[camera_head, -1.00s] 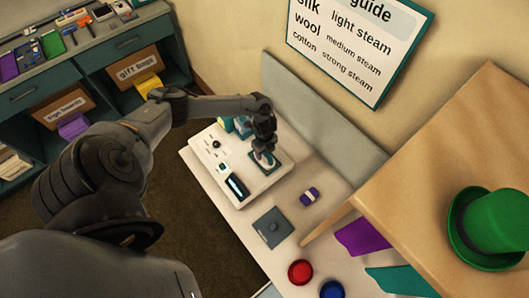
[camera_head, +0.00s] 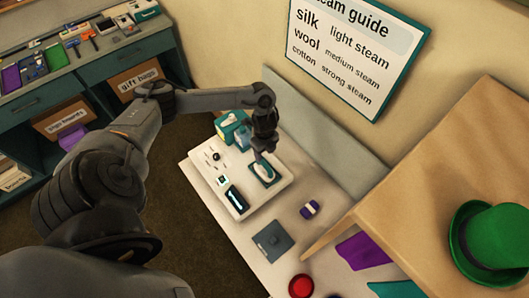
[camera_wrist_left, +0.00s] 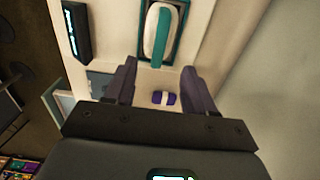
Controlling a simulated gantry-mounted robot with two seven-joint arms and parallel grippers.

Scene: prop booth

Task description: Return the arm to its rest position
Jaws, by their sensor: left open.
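My left gripper (camera_head: 262,152) is open and empty, just above the white iron-like tool (camera_head: 264,171) in the head view. That tool lies on a teal-edged pad on a white panel (camera_head: 210,172) with a small dark display (camera_head: 236,198). In the left wrist view the open fingers of the left gripper (camera_wrist_left: 158,76) point toward the tool (camera_wrist_left: 149,32), whose teal handle faces me. The tool lies beyond the fingertips, with nothing between them in their grip. My right gripper is not in view.
A purple-and-white block (camera_head: 310,209), a grey plate (camera_head: 272,241) and a red dome (camera_head: 301,286) are on the counter. Teal bottles (camera_head: 231,126) stand behind the panel. A wooden table (camera_head: 440,165) with a green hat (camera_head: 492,238) is at right, shelves (camera_head: 85,90) at left.

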